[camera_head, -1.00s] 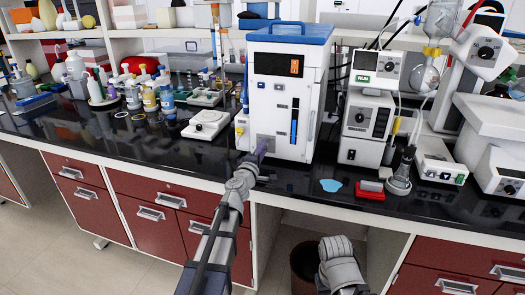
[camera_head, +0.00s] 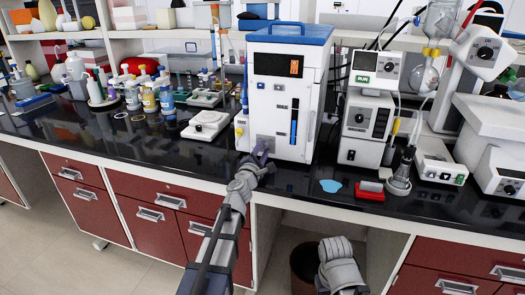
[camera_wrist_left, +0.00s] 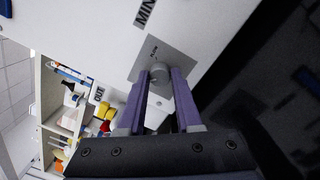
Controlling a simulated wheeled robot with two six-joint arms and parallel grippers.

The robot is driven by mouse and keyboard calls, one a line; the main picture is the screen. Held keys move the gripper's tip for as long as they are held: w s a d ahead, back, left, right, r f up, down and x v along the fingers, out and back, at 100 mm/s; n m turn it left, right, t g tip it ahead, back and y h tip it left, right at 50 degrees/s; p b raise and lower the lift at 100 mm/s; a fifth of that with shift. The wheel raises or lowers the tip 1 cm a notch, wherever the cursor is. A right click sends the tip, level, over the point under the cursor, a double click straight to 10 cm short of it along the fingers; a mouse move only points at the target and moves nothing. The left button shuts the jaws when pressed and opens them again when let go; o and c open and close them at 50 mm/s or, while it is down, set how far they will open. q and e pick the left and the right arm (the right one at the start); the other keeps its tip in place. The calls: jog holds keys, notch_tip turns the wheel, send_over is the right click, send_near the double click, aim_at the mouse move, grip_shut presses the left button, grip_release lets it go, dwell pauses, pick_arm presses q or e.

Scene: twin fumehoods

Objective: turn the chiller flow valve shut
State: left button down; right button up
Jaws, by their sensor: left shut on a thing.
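The chiller (camera_head: 284,110) is the white box with a blue lid standing on the black bench. Its flow valve, a small grey knob on a grey plate (camera_wrist_left: 152,55), sits low on the front panel. In the left wrist view, the knob (camera_wrist_left: 160,80) lies between the purple fingers of my left gripper (camera_wrist_left: 162,88), which is shut on it. In the head view, my left gripper (camera_head: 259,154) is at the chiller's lower front and hides the knob.
A white balance (camera_head: 206,125) stands left of the chiller. A pump unit (camera_head: 368,125) stands to its right. A blue patch (camera_head: 330,186) and a red-and-white block (camera_head: 370,190) lie near the bench's front edge. Bottles crowd the bench's left part.

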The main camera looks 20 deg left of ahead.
dwell(0.4)
pick_arm(q)
jog(key=c, duration=0.6)
grip_release()
jog(key=shift+s, duration=0.15)
jog(key=s, duration=0.7)
jog(key=shift+s+a+f, duration=0.15)
jog(key=shift+s+f, duration=0.1)
jog(key=shift+s, duration=0.05)
